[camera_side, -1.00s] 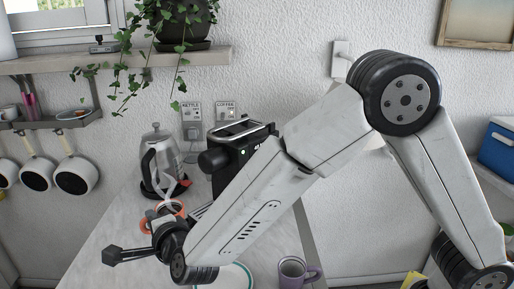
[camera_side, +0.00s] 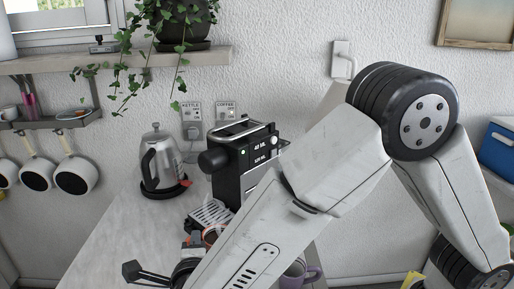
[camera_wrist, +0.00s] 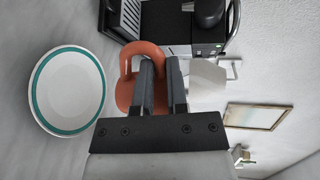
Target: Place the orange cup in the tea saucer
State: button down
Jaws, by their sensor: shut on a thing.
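The orange cup (camera_wrist: 126,92) is in my gripper (camera_wrist: 160,65), whose dark fingers are shut on it in the wrist view. The cup's handle loop shows beside the fingers. In the side view only a small part of the cup (camera_side: 209,236) shows, with my arm covering much of the gripper. The tea saucer (camera_wrist: 47,92), white with a teal ring, lies to the left of the cup in the wrist view, apart from it. Its middle looks empty. My arm hides the saucer in the side view.
A black coffee machine (camera_side: 228,172) with a slatted drip tray (camera_side: 211,213) stands behind the cup. A steel kettle (camera_side: 160,163) is at the back left. A purple mug (camera_side: 300,274) is partly hidden by my arm. The grey counter (camera_side: 130,225) is clear at the left.

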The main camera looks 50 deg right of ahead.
jog(key=shift+s+f, duration=0.1)
jog(key=shift+f, duration=2.1)
jog(key=shift+f, duration=0.1)
jog(key=shift+f, duration=1.7)
jog(key=shift+f, duration=0.1)
jog(key=c, duration=0.7)
grip_release()
jog(key=shift+o, duration=0.2)
